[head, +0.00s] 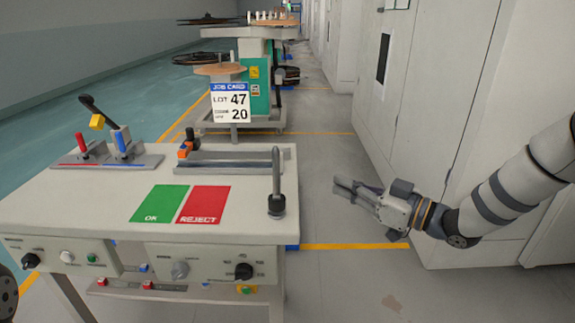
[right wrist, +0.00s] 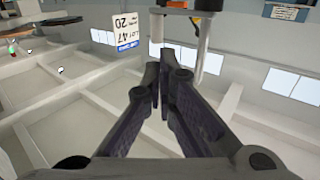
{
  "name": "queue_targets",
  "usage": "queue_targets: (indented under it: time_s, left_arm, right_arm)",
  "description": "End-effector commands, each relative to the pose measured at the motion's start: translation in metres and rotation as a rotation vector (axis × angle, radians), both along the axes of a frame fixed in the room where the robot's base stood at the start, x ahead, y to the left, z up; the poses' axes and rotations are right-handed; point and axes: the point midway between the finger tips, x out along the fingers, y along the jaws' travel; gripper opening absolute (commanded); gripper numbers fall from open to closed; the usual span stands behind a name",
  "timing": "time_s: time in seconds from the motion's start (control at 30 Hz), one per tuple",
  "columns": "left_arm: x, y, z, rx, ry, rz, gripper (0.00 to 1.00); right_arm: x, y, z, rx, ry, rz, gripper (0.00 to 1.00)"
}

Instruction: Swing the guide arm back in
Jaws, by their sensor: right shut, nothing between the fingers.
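My right gripper (head: 340,187) is shut and empty, in the air just right of the bench's right edge, with its fingers pointing left. Its closed fingers fill the middle of the right wrist view (right wrist: 160,75). An upright grey rod (head: 276,170) on a dark round base stands at the bench's right end, left of my fingertips and apart from them. A grey bar (head: 230,158) with an orange-and-black piece (head: 186,149) at its left end lies along the back of the bench. Which of these is the guide arm I cannot tell for sure. My left gripper is out of view.
The bench (head: 90,208) carries a green OK pad (head: 160,204), a red REJECT pad (head: 204,204) and levers (head: 120,141) at left. A job card (head: 230,102) stands behind. Grey cabinets (head: 440,110) line the right side. Floor (head: 345,280) between is clear.

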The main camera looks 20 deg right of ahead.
Motion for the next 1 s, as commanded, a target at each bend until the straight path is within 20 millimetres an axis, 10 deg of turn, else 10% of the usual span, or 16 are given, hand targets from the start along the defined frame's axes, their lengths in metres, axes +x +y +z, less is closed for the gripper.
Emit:
queue_targets:
  time_s: [1.0]
  left_arm:
    - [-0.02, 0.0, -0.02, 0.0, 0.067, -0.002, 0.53]
  right_arm:
    - [0.11, 0.087, -0.001, 0.0, 0.004, -0.001, 0.0]
